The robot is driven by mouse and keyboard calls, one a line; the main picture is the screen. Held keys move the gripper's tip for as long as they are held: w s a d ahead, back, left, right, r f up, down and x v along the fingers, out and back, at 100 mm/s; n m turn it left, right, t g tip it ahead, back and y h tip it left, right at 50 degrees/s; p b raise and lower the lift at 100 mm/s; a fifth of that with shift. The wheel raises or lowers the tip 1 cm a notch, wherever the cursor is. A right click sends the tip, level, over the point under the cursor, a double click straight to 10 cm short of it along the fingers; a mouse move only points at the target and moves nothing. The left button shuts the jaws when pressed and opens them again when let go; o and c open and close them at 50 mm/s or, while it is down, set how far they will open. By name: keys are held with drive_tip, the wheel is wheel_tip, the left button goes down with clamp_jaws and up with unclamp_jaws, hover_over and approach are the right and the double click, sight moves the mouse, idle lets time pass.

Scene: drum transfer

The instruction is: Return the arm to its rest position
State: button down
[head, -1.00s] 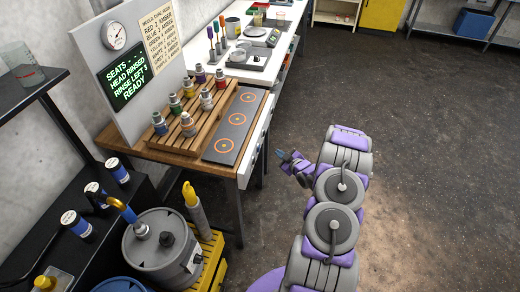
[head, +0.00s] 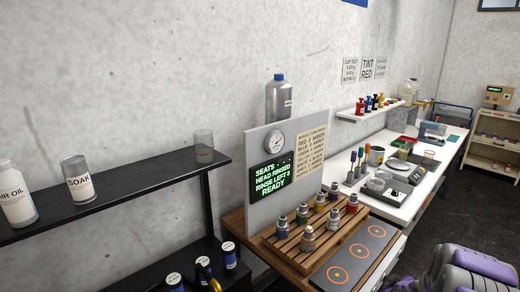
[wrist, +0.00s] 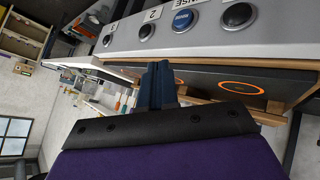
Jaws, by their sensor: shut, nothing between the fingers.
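My arm (head: 462,272) shows in purple and grey at the bottom right corner of the head view, cut off by the frame edge. My gripper (wrist: 160,72) shows in the wrist view as two dark blue fingers pressed together, shut and empty. The fingers point toward a grey button panel (wrist: 120,45) and the dark ring mat (wrist: 290,82). No contact with either is visible, and the distance between them is hard to judge.
The dark ring mat (head: 354,256) lies beside a wooden rack (head: 300,250) of small bottles. A sign board (head: 262,190) with a gauge stands behind. A black shelf (head: 110,198) is on the left. A white bench (head: 420,186) runs back right. Dark floor is open at far right.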

drive_tip(key=s+a+r+m+g, duration=0.3)
drive_tip(key=s+a+r+g, duration=0.2)
drive_tip(key=s+a+r, duration=1)
drive_tip(key=s+a+r+g, duration=0.1)
drive_tip(key=s+a+g, duration=0.1)
drive_tip(key=s+a, duration=0.3)
drive_tip(key=s+a+r+g+y, duration=0.1)
drive_tip(key=s+a, duration=0.5)
drive_tip(key=s, duration=0.6)
drive_tip(key=s+a+r+g+y, duration=0.1)
drive_tip(key=s+a+r+g, duration=0.1)
drive_tip(key=s+a, duration=0.4)
drive_tip(key=s+r, duration=0.1)
drive_tip(key=s, duration=0.2)
drive_tip(key=shift+a+r+m+g, duration=0.15)
drive_tip(key=shift+r+m+g, duration=0.1)
drive_tip(key=shift+m+g, duration=0.15)
